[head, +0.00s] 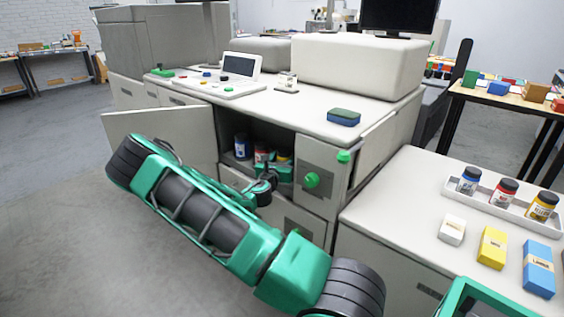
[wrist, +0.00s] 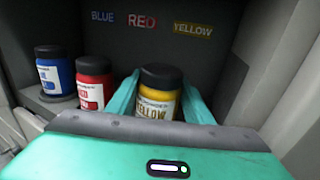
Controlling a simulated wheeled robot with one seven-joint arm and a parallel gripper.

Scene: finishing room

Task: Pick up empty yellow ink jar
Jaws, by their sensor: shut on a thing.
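The yellow ink jar (wrist: 159,101) has a black lid and a YELLOW label. It stands upright inside the open cabinet, in front of the printed word YELLOW (wrist: 193,29). My gripper (wrist: 160,98) is shut on it, with a green finger on each side. In the head view my gripper (head: 277,172) reaches into the cabinet opening, and the yellow jar there is mostly hidden behind it. I cannot tell how full the jar is.
A blue jar (wrist: 56,74) and a red jar (wrist: 94,83) stand left of the held jar, the red one close to my finger. The cabinet door (head: 165,145) is open at left. A white tray (head: 483,204) with three jars sits on the right counter beside small boxes.

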